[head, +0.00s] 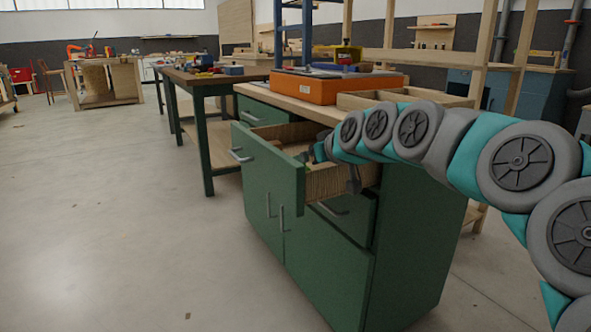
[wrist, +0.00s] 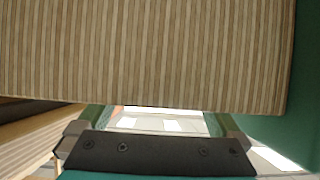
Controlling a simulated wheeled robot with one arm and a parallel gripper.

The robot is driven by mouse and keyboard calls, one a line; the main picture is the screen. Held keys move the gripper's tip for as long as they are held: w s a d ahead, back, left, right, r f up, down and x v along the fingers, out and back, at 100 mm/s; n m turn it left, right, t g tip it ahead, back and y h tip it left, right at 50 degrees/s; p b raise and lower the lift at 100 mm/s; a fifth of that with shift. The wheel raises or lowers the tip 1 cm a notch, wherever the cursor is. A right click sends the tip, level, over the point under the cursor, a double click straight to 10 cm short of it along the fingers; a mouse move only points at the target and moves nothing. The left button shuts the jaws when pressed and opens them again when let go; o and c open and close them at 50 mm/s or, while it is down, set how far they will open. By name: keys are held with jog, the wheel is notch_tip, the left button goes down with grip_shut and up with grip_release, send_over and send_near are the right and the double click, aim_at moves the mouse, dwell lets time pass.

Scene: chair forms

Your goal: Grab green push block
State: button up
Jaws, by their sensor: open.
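I cannot make out a green push block in either view. A green cabinet (head: 327,258) has its top drawer (head: 272,170) pulled out, with a green front and striped wooden sides. My gripper (wrist: 157,120) is open, with nothing seen between its fingers in the wrist view. The striped wooden side of the drawer (wrist: 150,55) fills the upper part of that view, close to the fingers. In the head view my arm reaches from the right to the open drawer, and its end hides part of the drawer's inside.
An orange case (head: 325,90) with tools on it stands on the cabinet top, beside a wooden tray (head: 368,100). A second green workbench (head: 208,85) stands behind. The floor (head: 110,200) at left is clear.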

jog(key=shift+r+b+x, duration=0.15)
jog(key=shift+x, duration=1.05)
jog(key=shift+r+b+x, duration=0.15)
jog(key=shift+r+x, duration=0.05)
jog(key=shift+x, duration=0.95)
jog(key=shift+w+a, duration=0.15)
jog(key=shift+c, duration=0.2)
jog(key=c, duration=1.3)
